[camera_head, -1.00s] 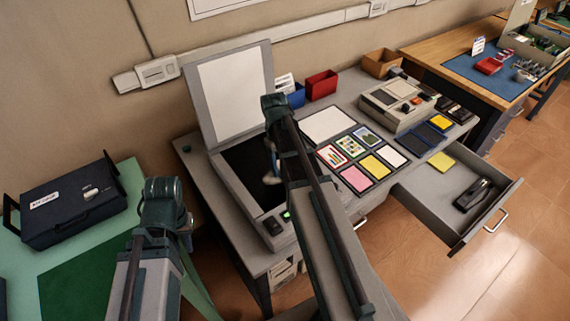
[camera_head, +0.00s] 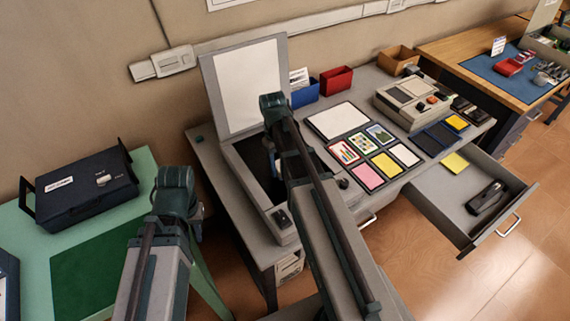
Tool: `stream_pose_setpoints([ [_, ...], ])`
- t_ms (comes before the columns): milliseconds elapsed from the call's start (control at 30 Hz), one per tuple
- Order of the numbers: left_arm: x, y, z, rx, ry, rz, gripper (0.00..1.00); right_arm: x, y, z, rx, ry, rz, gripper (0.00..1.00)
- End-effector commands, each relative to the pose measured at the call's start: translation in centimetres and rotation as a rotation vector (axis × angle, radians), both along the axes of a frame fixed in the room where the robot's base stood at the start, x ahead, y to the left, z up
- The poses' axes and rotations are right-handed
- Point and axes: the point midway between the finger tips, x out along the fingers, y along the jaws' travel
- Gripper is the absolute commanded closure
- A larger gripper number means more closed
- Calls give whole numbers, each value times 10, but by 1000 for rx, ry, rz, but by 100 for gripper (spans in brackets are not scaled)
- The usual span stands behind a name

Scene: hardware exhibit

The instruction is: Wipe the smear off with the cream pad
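A grey flatbed scanner stands on the grey desk with its white-lined lid (camera_head: 243,88) raised. Its dark glass bed (camera_head: 250,160) is partly covered by my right arm. I cannot make out a smear on the visible glass, and I cannot pick out a cream pad for certain. My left arm is at the lower left, its bent joint before the gap between the green table and the desk; its gripper (camera_head: 196,213) is mostly hidden behind that joint. My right arm crosses in front of the scanner; a bluish part shows beside it over the bed, but its fingertips are hidden.
Coloured cards (camera_head: 367,176) and a large white sheet (camera_head: 338,121) lie right of the scanner. An open drawer (camera_head: 460,205) juts out with a yellow note (camera_head: 455,163) and a black stapler (camera_head: 487,197). A dark case (camera_head: 86,187) sits on the green table (camera_head: 145,170).

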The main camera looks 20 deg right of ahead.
Motion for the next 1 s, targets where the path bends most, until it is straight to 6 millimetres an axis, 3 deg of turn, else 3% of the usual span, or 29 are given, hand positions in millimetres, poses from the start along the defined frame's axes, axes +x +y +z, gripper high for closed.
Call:
stream_pose_setpoints([
  [300, 0, 0, 1, 0, 0, 0, 73, -3, 23, 1, 2, -1, 1, 91],
  [767, 0, 0, -2, 0, 0, 0, 73, 7, 24, -2, 1, -3, 0, 91],
  [1000, 0, 0, -2, 0, 0, 0, 73, 9, 12, -2, -2, -4, -3, 91],
])
